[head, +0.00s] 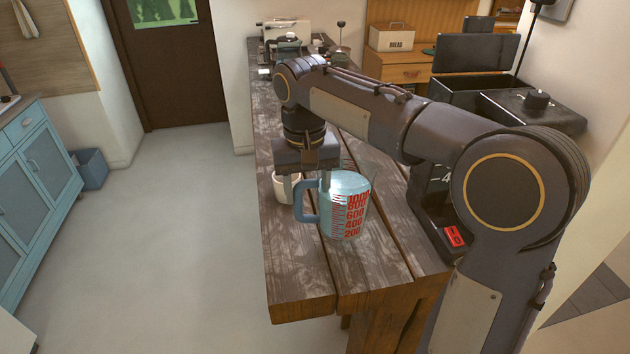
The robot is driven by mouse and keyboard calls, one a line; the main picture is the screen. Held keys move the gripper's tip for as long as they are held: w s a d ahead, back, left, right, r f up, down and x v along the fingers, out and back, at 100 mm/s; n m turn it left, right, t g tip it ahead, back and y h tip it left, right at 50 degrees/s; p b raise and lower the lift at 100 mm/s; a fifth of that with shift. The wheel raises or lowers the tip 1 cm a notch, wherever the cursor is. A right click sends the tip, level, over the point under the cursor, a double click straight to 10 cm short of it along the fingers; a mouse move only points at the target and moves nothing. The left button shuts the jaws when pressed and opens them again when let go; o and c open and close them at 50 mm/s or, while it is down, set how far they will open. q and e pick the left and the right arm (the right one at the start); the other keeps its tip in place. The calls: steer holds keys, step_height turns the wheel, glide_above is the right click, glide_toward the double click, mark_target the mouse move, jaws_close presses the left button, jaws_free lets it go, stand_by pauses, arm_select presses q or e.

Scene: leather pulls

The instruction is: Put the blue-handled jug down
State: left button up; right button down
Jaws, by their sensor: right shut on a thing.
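The blue-handled jug (347,208) is pale blue and see-through, with red measuring numbers. It is upright over the near part of the wooden bench (300,290). Its blue handle (300,208) points left. My right gripper (307,183) reaches down from above and is shut on the jug at the top of the handle, beside the rim. I cannot tell whether the jug's base touches the bench. My left gripper is not in view.
A white cup (284,190) stands close behind the handle, partly hidden. The bench's near end is clear. A toaster-like box (287,37) and other items stand at the far end.

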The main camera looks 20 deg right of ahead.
steer(key=shift+w+d+f, duration=0.1)
steer(key=shift+w+f, duration=0.2)
steer(key=shift+f, duration=0.55)
steer(key=shift+w+a+f, duration=0.1)
steer(key=shift+w+f, duration=0.15)
steer(key=shift+f, duration=0.6)
steer(key=shift+w+d+f, duration=0.1)
steer(key=shift+w+f, duration=0.2)
steer(key=shift+f, duration=0.55)
steer(key=c, duration=0.6)
jaws_free()
steer(key=shift+f, duration=0.15)
